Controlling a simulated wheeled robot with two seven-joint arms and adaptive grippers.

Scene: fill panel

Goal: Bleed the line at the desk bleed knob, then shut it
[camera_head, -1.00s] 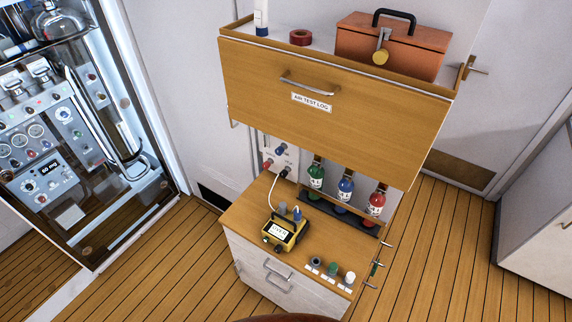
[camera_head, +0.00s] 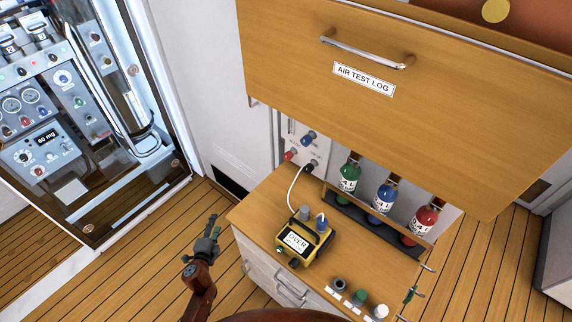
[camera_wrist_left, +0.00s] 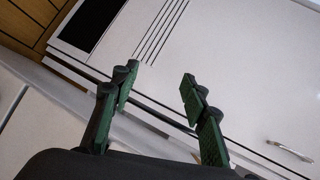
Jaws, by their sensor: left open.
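A pale panel (camera_head: 306,150) on the wall behind the desk carries a blue knob (camera_head: 308,139), a red knob (camera_head: 290,155) and a dark fitting (camera_head: 309,168) where a white hose joins. A dark knob (camera_head: 339,284), a green knob (camera_head: 359,297) and a white knob (camera_head: 380,311) stand near the desk's front right, with small labels. I cannot read which one is the bleed knob. My left gripper (camera_head: 212,228) is left of the desk, apart from every knob. In the left wrist view its green-padded fingers (camera_wrist_left: 158,78) are open and empty. My right gripper is out of view.
A yellow meter (camera_head: 304,243) on the desk reads "OVER"; the white hose (camera_head: 292,192) runs to it. Green, blue and red bottles (camera_head: 384,197) stand in a dark rack. The AIR TEST LOG drawer (camera_head: 400,120) overhangs the desk. Floor (camera_head: 160,255) left of the desk is free.

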